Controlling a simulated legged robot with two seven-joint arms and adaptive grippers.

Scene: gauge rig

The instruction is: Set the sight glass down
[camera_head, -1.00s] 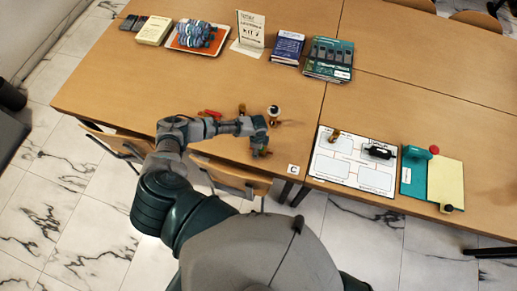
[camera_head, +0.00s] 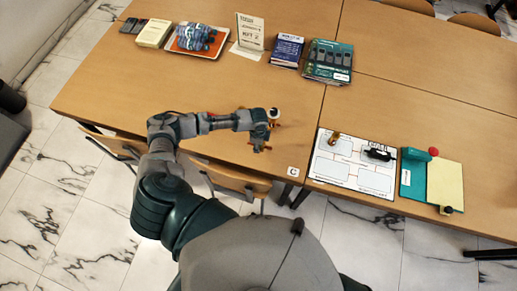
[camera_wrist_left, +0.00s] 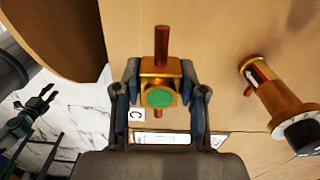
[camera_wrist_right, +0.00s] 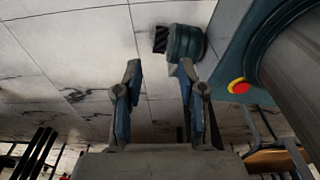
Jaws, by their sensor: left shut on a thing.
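My left gripper (camera_wrist_left: 160,98) is shut on the sight glass (camera_wrist_left: 153,67), a brass block with a round green window and copper stubs at two opposite ends. Its jaws press on both sides of the block, with the wooden table behind it. Whether it touches the table I cannot tell. In the head view my left gripper (camera_head: 265,138) is over the near part of the left table and mostly hides the sight glass. My right gripper (camera_wrist_right: 155,95) is open and empty, with floor tiles behind it. It is not seen in the head view.
A brass cylinder with a dark and white end (camera_wrist_left: 280,104) stands close beside the gripper. A "C" card (camera_head: 292,170) lies near the table edge. Right of it are a white diagram sheet (camera_head: 330,168) and a green-yellow board (camera_head: 414,180). Books (camera_head: 327,60) lie at the back.

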